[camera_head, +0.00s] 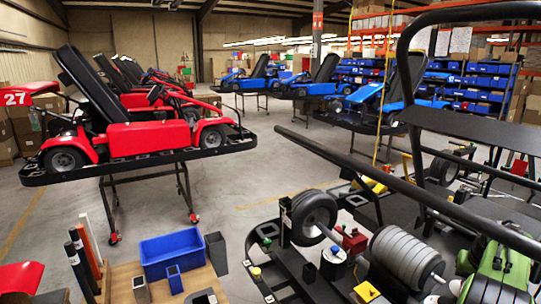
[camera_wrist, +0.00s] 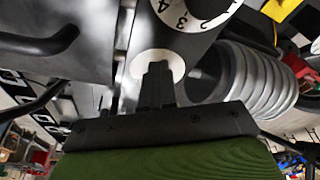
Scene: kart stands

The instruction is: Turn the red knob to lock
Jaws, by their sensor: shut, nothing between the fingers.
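In the wrist view, my gripper (camera_wrist: 158,72) is shut, its dark fingers together and empty. The fingertips overlap a pale round disc (camera_wrist: 146,63); I cannot tell whether they touch it. A white dial (camera_wrist: 182,14) with black numbers shows at the top edge. I cannot make out a red knob for certain in the wrist view. In the head view, a small red block (camera_head: 354,241) sits among the kart parts beside a black tyre (camera_head: 314,218); I cannot tell whether it is the knob.
Grey ribbed rings (camera_head: 405,259) lie close by, and show right of my gripper in the wrist view (camera_wrist: 245,80). Black bars cross above the parts. A red kart (camera_head: 147,138) stands at left; a blue bin (camera_head: 174,250) is at front left. Floor between is clear.

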